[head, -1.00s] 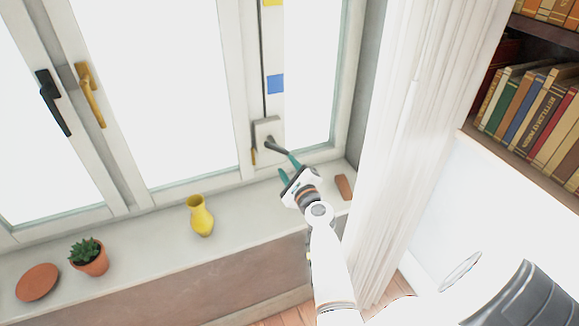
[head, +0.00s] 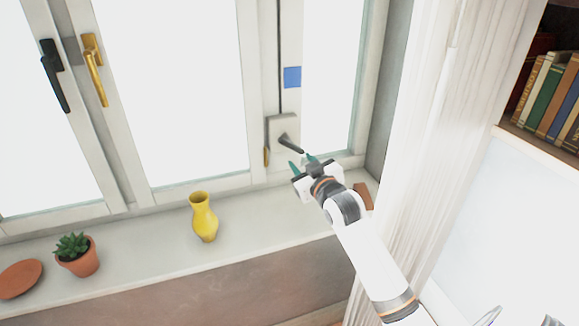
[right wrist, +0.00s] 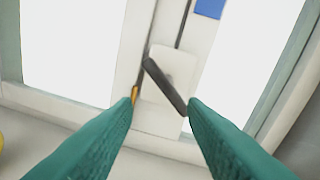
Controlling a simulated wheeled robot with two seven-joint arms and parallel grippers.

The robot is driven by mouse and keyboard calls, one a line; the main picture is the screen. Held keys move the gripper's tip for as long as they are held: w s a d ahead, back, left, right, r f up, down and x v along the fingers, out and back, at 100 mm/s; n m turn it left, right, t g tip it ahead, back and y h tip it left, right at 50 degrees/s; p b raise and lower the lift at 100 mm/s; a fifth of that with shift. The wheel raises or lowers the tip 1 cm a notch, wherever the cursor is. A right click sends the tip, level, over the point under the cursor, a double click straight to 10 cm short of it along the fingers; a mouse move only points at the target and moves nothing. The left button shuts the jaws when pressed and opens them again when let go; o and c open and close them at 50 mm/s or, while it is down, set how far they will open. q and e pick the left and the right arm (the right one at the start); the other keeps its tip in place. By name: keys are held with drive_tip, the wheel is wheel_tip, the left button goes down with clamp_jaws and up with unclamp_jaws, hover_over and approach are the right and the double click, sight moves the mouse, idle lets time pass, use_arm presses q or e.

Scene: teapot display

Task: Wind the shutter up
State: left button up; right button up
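The shutter winder is a white box (head: 275,124) on the right part of the window frame. A dark crank handle (head: 290,142) sticks out of it and slants down to the right. A dark cord (head: 279,60) runs up from the box. My right gripper (head: 301,161) is open, its teal fingertips just below and beside the crank's free end. In the right wrist view the crank (right wrist: 165,87) lies ahead, across the gap between the spread fingers (right wrist: 160,102). I cannot tell whether a finger touches it. My left gripper is not in view.
A blue mark (head: 292,77) is beside the cord. On the sill stand a yellow vase (head: 204,222) and a potted succulent (head: 78,258); a terracotta disc (head: 19,279) lies left. A brownish-red block (head: 363,196) is partly behind my arm. A white curtain (head: 415,150) hangs at right.

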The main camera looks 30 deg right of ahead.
sight(292, 147)
use_arm(q)
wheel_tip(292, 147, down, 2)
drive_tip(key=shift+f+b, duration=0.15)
drive_tip(key=shift+b, duration=0.15)
use_arm(e)
drive_tip(key=w+n, duration=0.2)
drive_tip(key=w, duration=0.1)
drive_tip(key=w+d+n, duration=0.1)
drive_tip(key=w+n, duration=0.1)
drive_tip(key=w, duration=0.2)
drive_tip(key=w+d+n+h, duration=0.1)
drive_tip(key=w+n, duration=0.1)
drive_tip(key=w, duration=0.1)
drive_tip(key=shift+w+d+n, duration=0.25)
drive_tip(key=shift+w+n, duration=0.1)
drive_tip(key=shift+n, duration=0.05)
clamp_jaws()
